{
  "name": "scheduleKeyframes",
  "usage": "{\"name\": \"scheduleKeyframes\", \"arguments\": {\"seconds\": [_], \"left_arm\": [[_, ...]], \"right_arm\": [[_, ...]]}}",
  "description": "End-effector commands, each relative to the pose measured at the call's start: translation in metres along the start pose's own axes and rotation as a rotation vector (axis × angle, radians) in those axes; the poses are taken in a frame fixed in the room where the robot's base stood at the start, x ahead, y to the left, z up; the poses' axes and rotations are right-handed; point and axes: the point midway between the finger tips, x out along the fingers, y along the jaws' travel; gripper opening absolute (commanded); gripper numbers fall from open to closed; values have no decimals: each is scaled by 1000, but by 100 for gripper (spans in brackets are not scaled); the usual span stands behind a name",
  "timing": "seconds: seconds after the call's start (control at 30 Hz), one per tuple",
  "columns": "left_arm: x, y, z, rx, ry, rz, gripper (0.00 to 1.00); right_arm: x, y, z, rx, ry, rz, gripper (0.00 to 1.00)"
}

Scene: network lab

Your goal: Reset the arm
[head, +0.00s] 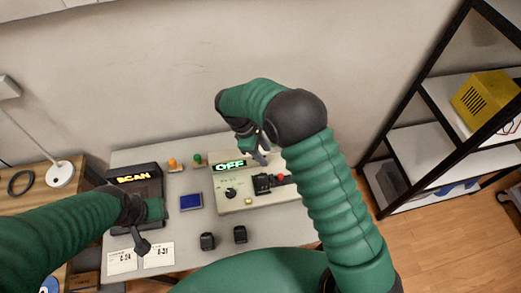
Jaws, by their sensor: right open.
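My right arm, green with black joints, rises on the right and bends back over the table. Its gripper (262,150) is open and hangs over the back part of a beige panel box (235,203). The box has a lit green OFF display (230,166), a black knob (230,194) and a red button (280,177). My left arm reaches in from the left. Its gripper (143,240) is low over the table's front left, near two white paper cards (158,256). Its finger opening is not clear from this angle.
A black box (136,178) with a lit SCAN sign stands at the table's left. A blue-screened item (191,201) and two small black blocks (208,241) lie on the table. A lamp (60,174) is at left, a black shelf (405,150) with a yellow box (486,98) at right.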

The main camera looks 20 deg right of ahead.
Motion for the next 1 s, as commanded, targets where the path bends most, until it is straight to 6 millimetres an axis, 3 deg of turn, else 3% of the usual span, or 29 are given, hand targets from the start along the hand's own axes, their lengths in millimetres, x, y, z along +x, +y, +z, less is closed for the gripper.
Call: {"name": "scheduleKeyframes", "arguments": {"seconds": [0.2, 0.7, 0.87, 1.0], "left_arm": [[5, 0, 1, 0, 0, 0, 36], [5, 0, 1, 0, 0, 0, 36], [9, 0, 2, 0, 0, 0, 36], [15, 0, 3, 0, 0, 0, 36]], "right_arm": [[-28, 0, -1, -1, 0, 0, 42], [-30, -1, 2, 13, 7, -1, 42], [-33, -16, 32, 215, 127, -10, 42], [-30, -53, 77, 576, 314, -39, 42]]}}
